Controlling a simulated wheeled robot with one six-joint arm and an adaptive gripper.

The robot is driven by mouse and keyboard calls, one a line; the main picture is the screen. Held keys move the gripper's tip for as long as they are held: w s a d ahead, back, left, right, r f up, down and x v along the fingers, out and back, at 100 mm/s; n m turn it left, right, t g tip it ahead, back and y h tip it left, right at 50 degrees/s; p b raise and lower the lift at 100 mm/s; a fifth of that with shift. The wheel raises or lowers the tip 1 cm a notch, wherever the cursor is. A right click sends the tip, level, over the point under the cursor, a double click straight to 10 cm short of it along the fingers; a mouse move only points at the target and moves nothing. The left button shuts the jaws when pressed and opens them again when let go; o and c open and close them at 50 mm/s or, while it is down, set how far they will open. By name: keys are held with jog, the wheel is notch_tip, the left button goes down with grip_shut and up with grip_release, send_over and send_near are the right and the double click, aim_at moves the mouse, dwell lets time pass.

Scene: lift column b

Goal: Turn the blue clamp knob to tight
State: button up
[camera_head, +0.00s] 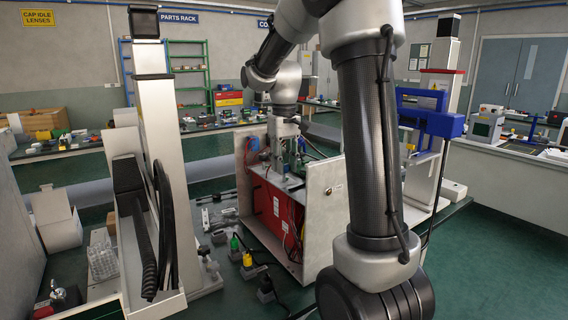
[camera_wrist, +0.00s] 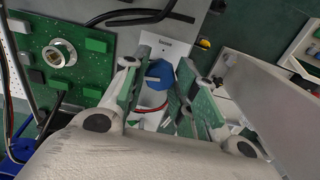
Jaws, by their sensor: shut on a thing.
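The blue clamp knob (camera_wrist: 160,73) shows in the wrist view between the two fingers of my gripper (camera_wrist: 161,80), near their tips. The gripper is shut on it, with the green finger pads on its left and right sides. Part of the knob is hidden by the fingers, and I see no mark of how far it is turned. In the head view my gripper (camera_head: 287,135) points down into the top of an open-topped cabinet (camera_head: 327,200) with a red front panel; the knob cannot be made out there.
A green circuit board (camera_wrist: 75,55) with a round metal fitting lies left of the fingers in the wrist view, with black cables around it. A pale plate (camera_wrist: 270,100) stands close on the right. Plugs (camera_head: 250,265) and cables lie on the bench before the cabinet.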

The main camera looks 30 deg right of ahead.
jog(key=n, duration=0.6)
dwell(0.6)
jog(key=o, duration=1)
notch_tip(320, 180, up, 12)
jog(key=shift+r, duration=0.1)
